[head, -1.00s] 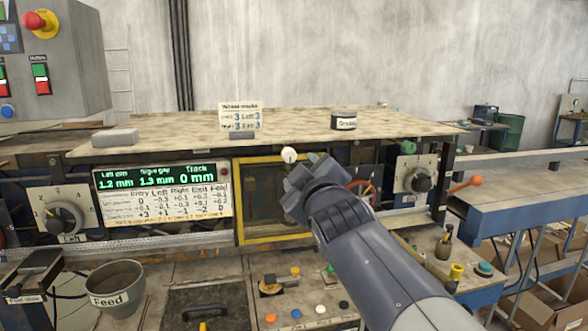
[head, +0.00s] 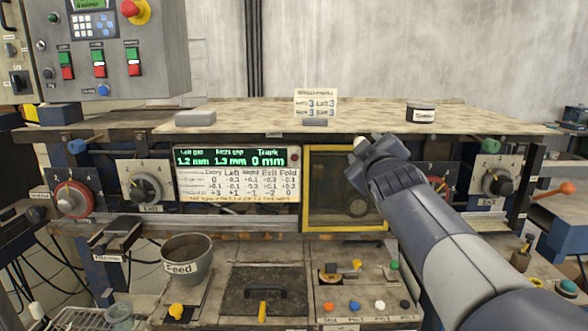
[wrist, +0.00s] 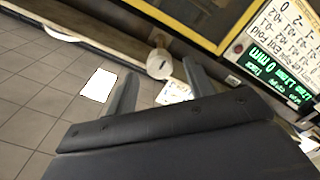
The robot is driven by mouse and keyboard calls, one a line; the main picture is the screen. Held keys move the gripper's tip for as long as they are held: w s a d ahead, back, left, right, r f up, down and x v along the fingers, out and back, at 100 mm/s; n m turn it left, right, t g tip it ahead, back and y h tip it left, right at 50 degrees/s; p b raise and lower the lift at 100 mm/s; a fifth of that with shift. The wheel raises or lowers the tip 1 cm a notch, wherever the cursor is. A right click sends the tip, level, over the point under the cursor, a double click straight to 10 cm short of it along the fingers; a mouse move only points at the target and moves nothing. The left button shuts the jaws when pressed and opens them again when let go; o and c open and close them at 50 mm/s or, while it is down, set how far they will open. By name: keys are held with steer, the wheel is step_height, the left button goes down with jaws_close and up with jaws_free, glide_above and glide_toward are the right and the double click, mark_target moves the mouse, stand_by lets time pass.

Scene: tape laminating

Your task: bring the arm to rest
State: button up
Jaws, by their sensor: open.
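My gripper (head: 386,152) is raised in front of the right part of the yellow-framed window (head: 310,205) of the machine, below its top board. In the wrist view its two fingers (wrist: 160,88) stand apart, open. A small pale round knob-like thing (head: 360,144) shows at the gripper's tip in the head view. In the wrist view a pale cylinder (wrist: 160,64) shows near the fingertips; I cannot tell whether it touches them. My forearm crosses the lower right of the head view and hides part of the machine front.
The display (head: 237,172) reads 1.2 mm, 1.3 mm and Track 0 mm. A Feed pot (head: 186,262), a lidded hatch (head: 265,290) and coloured buttons (head: 355,306) lie low in front. A dark tin (head: 420,112) and a card (head: 316,103) stand on the top board. An orange-tipped lever (head: 556,190) sticks out at right.

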steer(key=w, duration=0.2)
steer(key=shift+w, duration=0.35)
steer(key=s, duration=1.1)
steer(key=w+n, duration=1.1)
steer(key=n, duration=1)
stand_by(0.4)
